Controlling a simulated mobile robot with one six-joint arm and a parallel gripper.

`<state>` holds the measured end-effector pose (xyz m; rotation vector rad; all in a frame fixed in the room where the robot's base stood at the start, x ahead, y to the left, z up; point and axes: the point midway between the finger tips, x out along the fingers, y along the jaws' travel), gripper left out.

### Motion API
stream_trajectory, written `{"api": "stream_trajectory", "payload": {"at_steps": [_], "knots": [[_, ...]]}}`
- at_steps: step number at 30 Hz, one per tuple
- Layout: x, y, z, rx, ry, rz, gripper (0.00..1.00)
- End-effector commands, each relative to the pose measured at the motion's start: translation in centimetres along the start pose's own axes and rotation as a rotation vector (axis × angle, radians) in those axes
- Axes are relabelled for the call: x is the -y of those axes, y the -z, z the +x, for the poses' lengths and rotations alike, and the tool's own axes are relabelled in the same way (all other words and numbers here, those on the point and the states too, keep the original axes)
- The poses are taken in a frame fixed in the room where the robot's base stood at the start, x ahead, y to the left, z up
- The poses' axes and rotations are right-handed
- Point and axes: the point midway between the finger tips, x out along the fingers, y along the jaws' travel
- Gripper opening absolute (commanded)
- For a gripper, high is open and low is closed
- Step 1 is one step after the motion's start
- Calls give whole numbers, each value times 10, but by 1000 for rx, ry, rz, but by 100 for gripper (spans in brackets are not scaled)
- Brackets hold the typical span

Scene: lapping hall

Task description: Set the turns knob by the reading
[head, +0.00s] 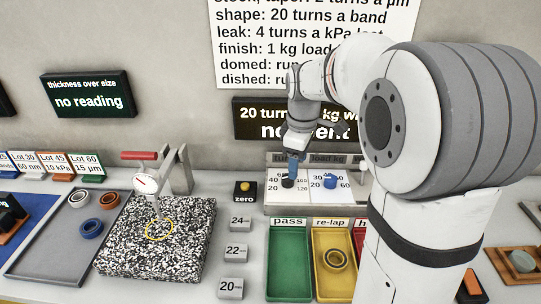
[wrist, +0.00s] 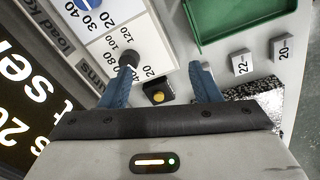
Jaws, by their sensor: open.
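The turns knob (head: 288,183) is a small dark knob on a white dial panel, with 20, 40, 60, 100 and 120 around it. In the wrist view the turns knob (wrist: 130,56) shows just past the tip of the left blue finger, not between the fingers. Its pointer setting cannot be read. My gripper (head: 292,168) hangs over the knob in the head view; the wrist view shows my gripper (wrist: 162,68) open and empty. The thickness display (head: 90,94) says "no reading". The display behind the panel (head: 250,118) is partly hidden by my arm.
The blue load knob (head: 330,181) sits right of the turns knob. The zero box (head: 245,192) has a yellow button. A dial gauge (head: 146,182) stands over a speckled plate (head: 150,262). Green (head: 289,292) and yellow trays lie in front. A wall chart (head: 260,45) is partly covered.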

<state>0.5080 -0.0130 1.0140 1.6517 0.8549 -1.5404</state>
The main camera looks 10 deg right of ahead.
Motion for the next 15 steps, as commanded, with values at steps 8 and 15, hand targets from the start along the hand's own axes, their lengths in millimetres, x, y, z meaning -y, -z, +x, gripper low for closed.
{"api": "stream_trajectory", "payload": {"at_steps": [8, 15], "knots": [[-60, 39, 46, 20, 54, -375, 57], [-73, 48, 62, 22, 70, -485, 57]]}}
